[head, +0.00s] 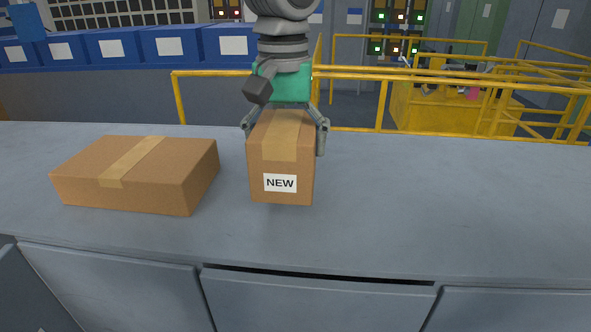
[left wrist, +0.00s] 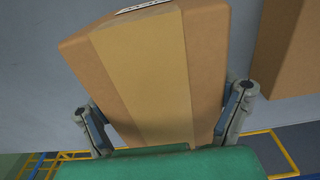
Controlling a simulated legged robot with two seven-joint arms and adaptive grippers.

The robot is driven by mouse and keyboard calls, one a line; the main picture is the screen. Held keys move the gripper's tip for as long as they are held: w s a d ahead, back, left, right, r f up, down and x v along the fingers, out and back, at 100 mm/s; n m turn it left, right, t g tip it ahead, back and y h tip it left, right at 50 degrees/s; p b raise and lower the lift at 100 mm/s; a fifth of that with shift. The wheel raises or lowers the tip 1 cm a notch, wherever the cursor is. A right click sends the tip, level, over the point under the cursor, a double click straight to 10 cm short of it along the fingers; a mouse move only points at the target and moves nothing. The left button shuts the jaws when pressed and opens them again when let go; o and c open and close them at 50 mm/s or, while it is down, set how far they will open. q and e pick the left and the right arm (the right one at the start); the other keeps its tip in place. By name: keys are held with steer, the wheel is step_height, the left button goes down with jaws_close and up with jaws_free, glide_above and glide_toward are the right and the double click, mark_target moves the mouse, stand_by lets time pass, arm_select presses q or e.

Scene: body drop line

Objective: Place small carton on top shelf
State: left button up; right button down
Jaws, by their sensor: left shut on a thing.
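The small carton (head: 281,167) is a brown box with a tan tape strip and a white label reading NEW. It is upright at the middle of the grey counter (head: 430,210); I cannot tell whether its base touches the surface. My left gripper (head: 286,125) comes from above and is shut on the carton's top part, one finger on each side. In the left wrist view the carton (left wrist: 145,75) fills the space between the two fingers of the gripper (left wrist: 165,120). My right gripper is not in view. No top shelf can be made out for certain.
A wider, flatter brown carton (head: 137,174) lies on the counter to the left, a small gap away. The counter's right side is clear. A yellow railing (head: 380,103) runs behind the counter. Blue bins (head: 170,45) with white labels stand at the back left.

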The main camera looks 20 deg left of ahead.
arm_select(q)
steer(key=f, duration=0.3)
steer(key=w+a+f, duration=0.1)
steer(key=f, duration=0.1)
steer(key=shift+w, duration=0.1)
steer(key=shift+a+f, duration=0.15)
steer(key=shift+f, duration=0.05)
